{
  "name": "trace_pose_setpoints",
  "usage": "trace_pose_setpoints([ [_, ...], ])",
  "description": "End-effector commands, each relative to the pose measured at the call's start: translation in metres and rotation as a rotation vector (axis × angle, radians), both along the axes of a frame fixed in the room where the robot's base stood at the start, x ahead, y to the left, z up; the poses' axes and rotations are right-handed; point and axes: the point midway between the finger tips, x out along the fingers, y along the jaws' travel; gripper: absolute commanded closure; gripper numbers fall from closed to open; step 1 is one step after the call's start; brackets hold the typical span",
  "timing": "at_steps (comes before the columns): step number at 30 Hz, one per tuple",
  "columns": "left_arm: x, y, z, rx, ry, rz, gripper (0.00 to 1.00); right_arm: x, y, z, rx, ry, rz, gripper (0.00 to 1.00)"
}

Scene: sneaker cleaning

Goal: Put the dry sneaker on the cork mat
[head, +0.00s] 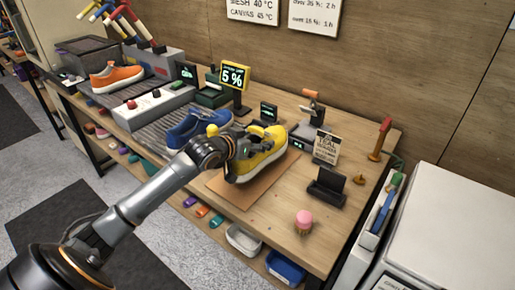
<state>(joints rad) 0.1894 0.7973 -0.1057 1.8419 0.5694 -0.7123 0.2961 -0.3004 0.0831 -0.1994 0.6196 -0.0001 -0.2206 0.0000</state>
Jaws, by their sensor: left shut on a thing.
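The yellow sneaker (264,158) with a pale sole is in my left gripper (243,146), which is shut on it. The sneaker is over the tan cork mat (240,195), toe and heel running roughly along it. I cannot tell if its sole touches the mat. My left arm comes in from the lower left and hides part of the sneaker and the mat's left side. A blue sneaker (190,131) and an orange sneaker (117,77) are on grey ribbed racks to the left. My right gripper is not in view.
A "5 %" display (234,77) stands behind the blue sneaker. A "TEAL" sign (326,146), a black holder (327,186) and a pink-topped brush (304,220) are right of the mat. Bins sit below the table. The table's front right is mostly clear.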

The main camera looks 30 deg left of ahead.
Motion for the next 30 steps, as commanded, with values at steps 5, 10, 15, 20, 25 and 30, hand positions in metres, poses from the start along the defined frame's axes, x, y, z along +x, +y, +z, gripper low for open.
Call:
trace_pose_setpoints([
  [5, 0.002, -0.001, -0.023, -0.002, 0.003, 0.000, 0.78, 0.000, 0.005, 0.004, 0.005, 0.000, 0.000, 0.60],
  [10, 0.003, 0.000, -0.032, 0.001, -0.003, 0.000, 0.78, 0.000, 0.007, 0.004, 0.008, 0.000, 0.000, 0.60],
  [15, 0.003, 0.000, -0.033, 0.001, -0.003, 0.000, 0.78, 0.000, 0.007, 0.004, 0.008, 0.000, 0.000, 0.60],
  [20, 0.002, 0.000, -0.036, 0.000, 0.001, 0.000, 0.14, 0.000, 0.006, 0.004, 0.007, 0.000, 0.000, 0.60],
  [25, 0.002, 0.000, -0.036, 0.000, 0.001, 0.000, 0.09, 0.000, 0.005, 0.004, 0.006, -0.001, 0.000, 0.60],
  [30, 0.002, 0.000, -0.035, 0.000, 0.001, 0.000, 0.09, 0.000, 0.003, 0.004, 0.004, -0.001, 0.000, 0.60],
])
